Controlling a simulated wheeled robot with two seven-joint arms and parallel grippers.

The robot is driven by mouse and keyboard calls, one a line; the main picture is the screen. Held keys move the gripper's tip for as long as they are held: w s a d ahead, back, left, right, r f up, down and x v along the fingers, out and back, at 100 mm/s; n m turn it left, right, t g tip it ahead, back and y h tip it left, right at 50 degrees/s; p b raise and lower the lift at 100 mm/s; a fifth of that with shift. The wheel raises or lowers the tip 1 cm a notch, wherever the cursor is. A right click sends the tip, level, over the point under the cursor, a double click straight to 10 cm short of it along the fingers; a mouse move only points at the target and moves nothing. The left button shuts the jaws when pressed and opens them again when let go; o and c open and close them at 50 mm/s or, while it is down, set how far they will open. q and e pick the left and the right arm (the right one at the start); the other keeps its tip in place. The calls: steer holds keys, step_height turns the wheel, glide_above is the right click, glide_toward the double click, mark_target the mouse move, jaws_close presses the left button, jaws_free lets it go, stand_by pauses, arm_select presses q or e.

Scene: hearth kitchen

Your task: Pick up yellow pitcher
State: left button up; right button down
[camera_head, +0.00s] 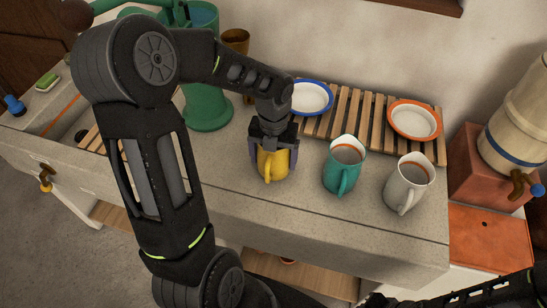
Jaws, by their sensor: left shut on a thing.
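The yellow pitcher (272,164) stands upright at the counter's front middle, its handle facing me. My left gripper (273,150) reaches down over it from above, with its fingers shut on the pitcher's two sides. The gripper body hides most of the pitcher's top and rim. I cannot tell whether its base touches the counter. Part of my right arm shows at the lower right edge, but its gripper cannot be made out.
A teal pitcher (343,167) and a white pitcher (407,184) stand to the right. Behind them, a wooden slatted rack (354,112) holds a blue-rimmed bowl (311,98) and an orange-rimmed bowl (415,121). A green container (207,104) stands behind my left arm.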

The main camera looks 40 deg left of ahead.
arm_select(q)
step_height(320, 180, up, 10)
steer(key=shift+b, duration=0.35)
